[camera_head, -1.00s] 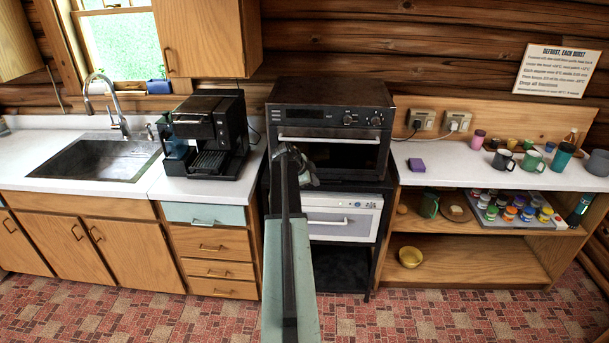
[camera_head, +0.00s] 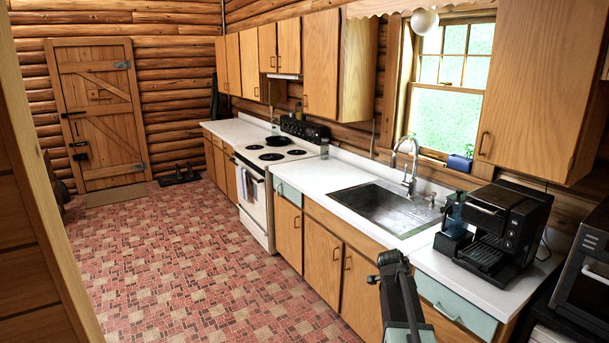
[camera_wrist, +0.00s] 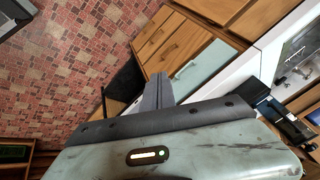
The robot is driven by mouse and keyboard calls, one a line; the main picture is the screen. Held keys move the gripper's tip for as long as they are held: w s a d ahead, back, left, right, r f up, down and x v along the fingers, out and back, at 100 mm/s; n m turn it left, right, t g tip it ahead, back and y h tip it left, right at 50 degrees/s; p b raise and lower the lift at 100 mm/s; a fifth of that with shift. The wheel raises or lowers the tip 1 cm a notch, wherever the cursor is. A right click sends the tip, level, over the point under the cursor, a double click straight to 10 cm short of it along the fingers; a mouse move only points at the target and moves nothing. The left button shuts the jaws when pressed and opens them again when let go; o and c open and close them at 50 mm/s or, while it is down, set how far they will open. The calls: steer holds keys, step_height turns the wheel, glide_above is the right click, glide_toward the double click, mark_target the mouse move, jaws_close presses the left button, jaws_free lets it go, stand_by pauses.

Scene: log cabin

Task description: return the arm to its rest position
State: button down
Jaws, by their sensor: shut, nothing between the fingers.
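My arm (camera_head: 402,300) rises from the bottom edge of the head view, just right of the middle, with a dark joint at its top in front of the cabinet doors. I cannot make out the fingers clearly there. In the wrist view my gripper (camera_wrist: 168,84) shows as grey fingers beyond my pale green wrist housing. The fingers are together and hold nothing. They point toward the wooden drawers and the tiled floor, apart from both as far as I can tell.
The counter with the sink (camera_head: 385,212) and the black coffee machine (camera_head: 495,235) runs along the right. A white stove (camera_head: 262,170) stands farther back. The tiled floor (camera_head: 190,250) is open to the left, toward a wooden door (camera_head: 100,110). A wooden edge (camera_head: 40,200) stands close at left.

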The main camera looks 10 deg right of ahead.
steer(key=s+a+f+n+y, duration=0.15)
steer(key=a+n, duration=0.35)
steer(key=a, duration=1.1)
steer(key=s+a+f+n+g+y, duration=0.1)
steer(key=s+a+n+y, duration=0.3)
steer(key=s+a+n, duration=0.9)
steer(key=a+n+g, duration=0.1)
steer(key=a+n, duration=0.1)
steer(key=a, duration=0.1)
steer(key=shift+s+f+g, duration=0.2)
steer(key=shift+f+g, duration=0.1)
